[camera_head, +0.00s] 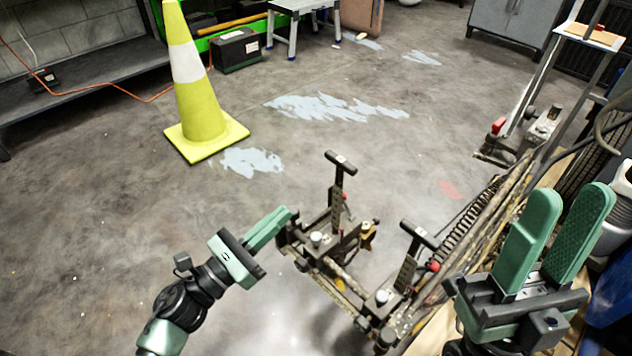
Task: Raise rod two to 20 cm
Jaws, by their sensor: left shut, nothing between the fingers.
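The line striper (330,285) stands on the floor at the lower middle, with a dark metal frame. Two upright rods with T-handles rise from it: a farther one (341,165) and a nearer one (417,236). I cannot tell from markings which is rod two. Each has a small red knob beside its post. My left gripper (289,215) is shut and empty, its tips close to the left end of the frame, left of the farther rod; contact is unclear. My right gripper (573,200) is open and empty at the lower right, apart from both rods.
A yellow and white cone (195,95) stands on the floor at the upper left. A black box (236,50) and a step stool (297,20) are behind. Poles and a spring (478,215) crowd the right side. The floor left of the striper is clear.

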